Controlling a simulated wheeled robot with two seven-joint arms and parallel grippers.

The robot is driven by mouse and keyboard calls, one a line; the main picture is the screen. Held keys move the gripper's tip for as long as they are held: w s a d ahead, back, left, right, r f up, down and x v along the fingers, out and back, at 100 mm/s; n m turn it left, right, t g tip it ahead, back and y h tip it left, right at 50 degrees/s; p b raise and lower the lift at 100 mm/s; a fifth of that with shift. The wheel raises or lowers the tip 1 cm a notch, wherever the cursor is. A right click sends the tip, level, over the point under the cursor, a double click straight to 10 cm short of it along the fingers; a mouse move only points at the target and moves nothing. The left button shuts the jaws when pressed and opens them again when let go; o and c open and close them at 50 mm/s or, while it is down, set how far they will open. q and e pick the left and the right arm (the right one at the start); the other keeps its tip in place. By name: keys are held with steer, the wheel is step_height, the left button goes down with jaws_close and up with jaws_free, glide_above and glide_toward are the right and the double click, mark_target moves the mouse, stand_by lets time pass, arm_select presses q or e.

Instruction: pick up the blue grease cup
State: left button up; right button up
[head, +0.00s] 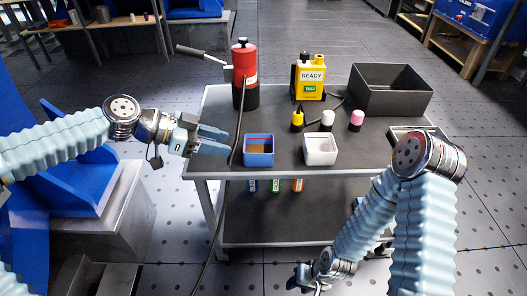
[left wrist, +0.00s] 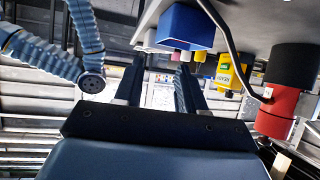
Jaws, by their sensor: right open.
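The blue grease cup (head: 259,158) is a square, open-topped cup with a brownish inside. It stands upright at the front edge of the grey cart top, left of a similar white cup (head: 320,158). In the left wrist view, the blue cup (left wrist: 185,27) appears upside down, ahead of the fingers. My left gripper (head: 222,141) is open and empty, left of the blue cup and apart from it; its two fingers (left wrist: 160,64) show spread in the left wrist view. My right gripper (head: 304,279) is low in front of the cart, away from both cups.
A red grease pump (head: 251,68) with a black hose stands behind the left gripper; the hose passes between gripper and cup. A yellow tester (head: 311,80), several small bottles (head: 328,121) and a dark bin (head: 391,76) are further back. Coloured items (head: 276,186) hang below the front edge.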

arm_select(q)
steer(key=x, duration=0.9)
steer(key=shift+w+d+f, duration=0.15)
steer(key=shift+d+f, duration=0.05)
steer(key=shift+f, duration=0.05)
jaws_close()
